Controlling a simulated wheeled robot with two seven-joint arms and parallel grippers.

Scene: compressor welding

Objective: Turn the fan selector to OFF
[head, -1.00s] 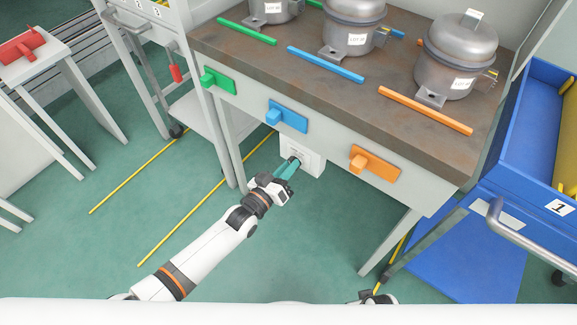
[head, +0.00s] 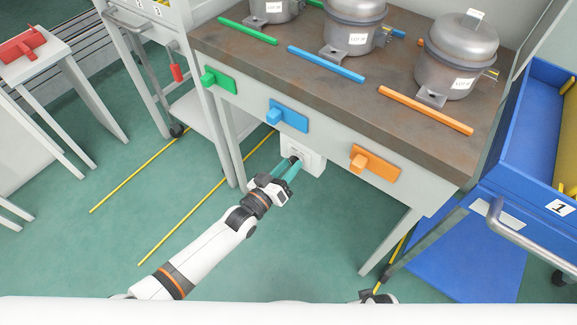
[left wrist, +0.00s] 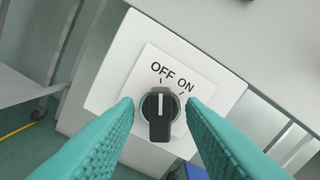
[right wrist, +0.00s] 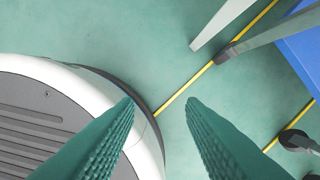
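The fan selector (left wrist: 160,115) is a black knob with a white pointer line on a white plate marked OFF and ON. The pointer points up in the left wrist view, toward the word OFF. The selector's white box (head: 312,164) hangs under the front of the workbench. My left gripper (head: 296,163) is at the box; its teal fingers (left wrist: 160,104) stand open on either side of the knob, with a small gap visible each side. My right gripper (right wrist: 160,102) is open and empty above the floor.
Green (head: 218,80), blue (head: 288,116) and orange (head: 375,165) blocks with handles are on the bench front (head: 420,192). Several grey compressors (head: 456,55) stand on top. A blue cart (head: 515,150) is at right. A white cart (head: 190,120) is at left.

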